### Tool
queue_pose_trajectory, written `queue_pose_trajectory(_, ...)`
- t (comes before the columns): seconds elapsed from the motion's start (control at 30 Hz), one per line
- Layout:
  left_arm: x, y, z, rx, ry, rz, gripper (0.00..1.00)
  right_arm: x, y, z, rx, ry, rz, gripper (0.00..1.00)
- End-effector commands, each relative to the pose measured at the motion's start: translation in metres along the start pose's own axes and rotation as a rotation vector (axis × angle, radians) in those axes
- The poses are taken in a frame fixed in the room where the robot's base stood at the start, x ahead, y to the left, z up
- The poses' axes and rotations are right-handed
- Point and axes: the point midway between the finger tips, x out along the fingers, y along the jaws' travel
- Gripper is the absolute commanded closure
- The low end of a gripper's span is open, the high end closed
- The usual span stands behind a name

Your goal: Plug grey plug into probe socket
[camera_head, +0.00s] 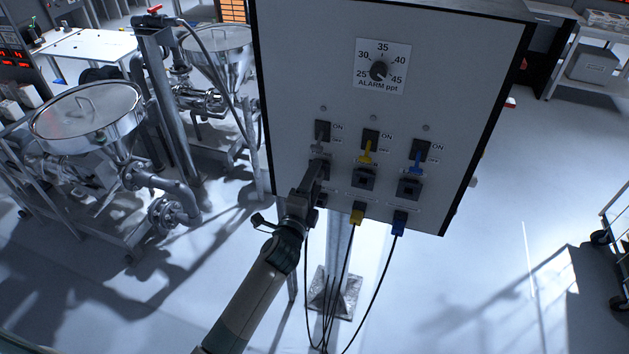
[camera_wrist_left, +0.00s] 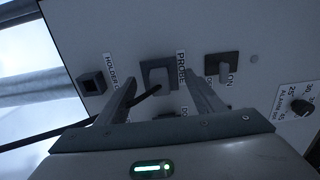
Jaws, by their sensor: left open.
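The grey plug (camera_wrist_left: 157,76) sits at the probe socket beside the PROBE label in the left wrist view, with a dark cable curving away from it. How deep it is seated I cannot tell. My left gripper (camera_wrist_left: 163,95) is open, its two fingers on either side of the plug; contact is unclear. The holder (camera_wrist_left: 92,84) at left in that view is empty. In the head view my left gripper (camera_head: 319,168) reaches the panel's left column and mostly hides the plug and socket. My right gripper is not in view.
The panel (camera_head: 300,60) also carries a grey switch (camera_head: 322,133), a yellow switch (camera_head: 365,152), a blue switch (camera_head: 416,162) and an alarm dial (camera_head: 379,71). A yellow plug (camera_head: 357,215) and a blue plug (camera_head: 399,224) sit low on it, cables hanging.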

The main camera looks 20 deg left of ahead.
Motion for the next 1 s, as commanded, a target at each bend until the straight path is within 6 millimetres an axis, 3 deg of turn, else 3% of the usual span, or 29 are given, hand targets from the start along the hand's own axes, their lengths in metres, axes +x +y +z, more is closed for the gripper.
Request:
queue_pose_trajectory(0.53, -0.002, 0.000, 0.000, 0.000, 0.000, 0.000, 0.38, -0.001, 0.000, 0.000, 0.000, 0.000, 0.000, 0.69)
queue_pose_trajectory(1.0, -0.021, 0.000, 0.000, 0.000, 0.000, 0.001, 0.38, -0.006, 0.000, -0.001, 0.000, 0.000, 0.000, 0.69)
